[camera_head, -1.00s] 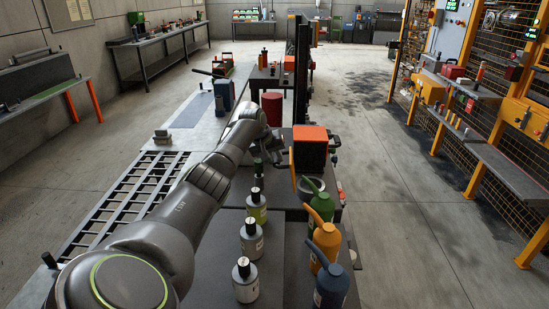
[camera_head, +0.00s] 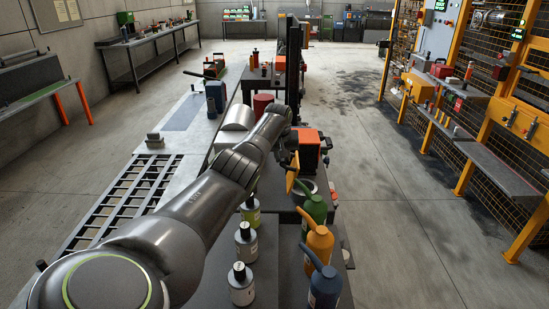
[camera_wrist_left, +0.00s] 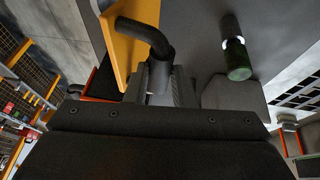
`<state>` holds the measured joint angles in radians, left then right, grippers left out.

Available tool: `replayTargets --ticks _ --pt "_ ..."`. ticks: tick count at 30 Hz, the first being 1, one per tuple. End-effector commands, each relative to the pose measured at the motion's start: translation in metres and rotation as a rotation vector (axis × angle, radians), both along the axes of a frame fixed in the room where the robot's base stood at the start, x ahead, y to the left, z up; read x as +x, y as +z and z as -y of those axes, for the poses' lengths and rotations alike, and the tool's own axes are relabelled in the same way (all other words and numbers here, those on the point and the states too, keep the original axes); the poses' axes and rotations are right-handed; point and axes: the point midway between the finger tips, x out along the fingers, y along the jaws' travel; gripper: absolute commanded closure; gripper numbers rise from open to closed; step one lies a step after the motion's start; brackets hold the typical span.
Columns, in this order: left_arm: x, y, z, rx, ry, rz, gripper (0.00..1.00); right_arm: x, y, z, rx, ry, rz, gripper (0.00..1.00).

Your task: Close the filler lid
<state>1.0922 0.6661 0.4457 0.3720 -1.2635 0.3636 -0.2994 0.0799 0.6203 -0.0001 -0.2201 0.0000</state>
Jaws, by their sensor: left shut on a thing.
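The orange and dark machine box (camera_head: 308,150) stands on the bench in the middle of the head view. A yellow panel (camera_head: 291,181), which looks like the filler lid, stands tilted at its near left side, above a round metal bowl-like part (camera_head: 308,186). In the left wrist view, the yellow panel (camera_wrist_left: 130,35) carries a bent black handle (camera_wrist_left: 150,38). My left gripper (camera_wrist_left: 158,80) is shut on this handle. In the head view, my left gripper (camera_head: 288,159) is partly hidden by its own arm. My right gripper is not in view.
Green (camera_head: 314,208), orange (camera_head: 320,243) and blue (camera_head: 324,287) spouted cans stand in a row at the right bench edge. Several labelled bottles (camera_head: 246,242) stand left of them. A dark upright post (camera_head: 293,72) rises behind the machine. Open floor lies to the right.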

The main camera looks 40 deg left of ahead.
Motion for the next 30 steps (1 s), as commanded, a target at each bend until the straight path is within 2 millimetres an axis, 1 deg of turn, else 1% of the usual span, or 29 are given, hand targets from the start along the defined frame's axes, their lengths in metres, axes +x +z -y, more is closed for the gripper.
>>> replayTargets --ticks 1,9,25,26,30 --pt "0.006 -0.001 0.008 -0.008 -0.005 0.007 1.00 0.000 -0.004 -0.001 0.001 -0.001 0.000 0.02" --pt "0.015 -0.002 0.020 -0.010 -0.005 0.007 1.00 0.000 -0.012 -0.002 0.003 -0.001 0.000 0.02" --pt "0.016 -0.003 0.023 -0.012 -0.005 0.002 1.00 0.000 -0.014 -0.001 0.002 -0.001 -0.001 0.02" --pt "0.016 -0.003 0.023 -0.013 -0.005 0.001 0.77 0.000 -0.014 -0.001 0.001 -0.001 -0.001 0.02" --pt "0.016 -0.003 0.022 -0.010 -0.004 0.001 0.58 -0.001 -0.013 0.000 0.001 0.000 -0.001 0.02"
